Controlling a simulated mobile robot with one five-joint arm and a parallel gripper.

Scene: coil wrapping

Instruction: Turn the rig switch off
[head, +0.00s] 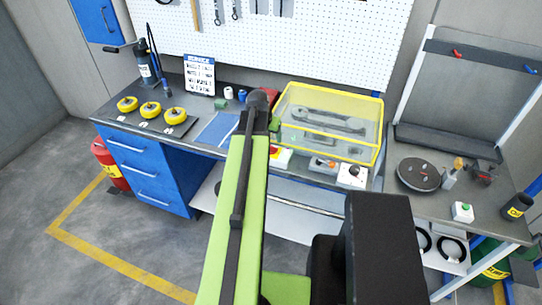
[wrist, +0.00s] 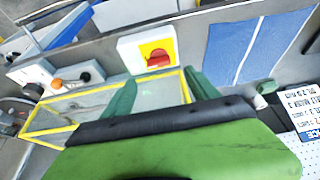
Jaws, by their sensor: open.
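A white box with a red rotary knob on a yellow plate (wrist: 157,57) stands in the upper middle of the wrist view; it looks like the rig switch. In the head view the switch box (head: 281,157) is at the front edge of the bench, partly hidden by my arm. My gripper (wrist: 160,92) shows two green fingers, spread apart with nothing between them. The switch lies ahead of the fingertips, apart from them as far as I can see. The exact setting of the knob is hard to read.
A yellow-framed clear guard (head: 378,128) covers the rig beside my gripper. A box with an orange knob (head: 322,164) and a box with a black knob (head: 352,174) stand right of the switch. A blue mat (wrist: 250,50) and a sign (head: 199,74) are on the other side.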

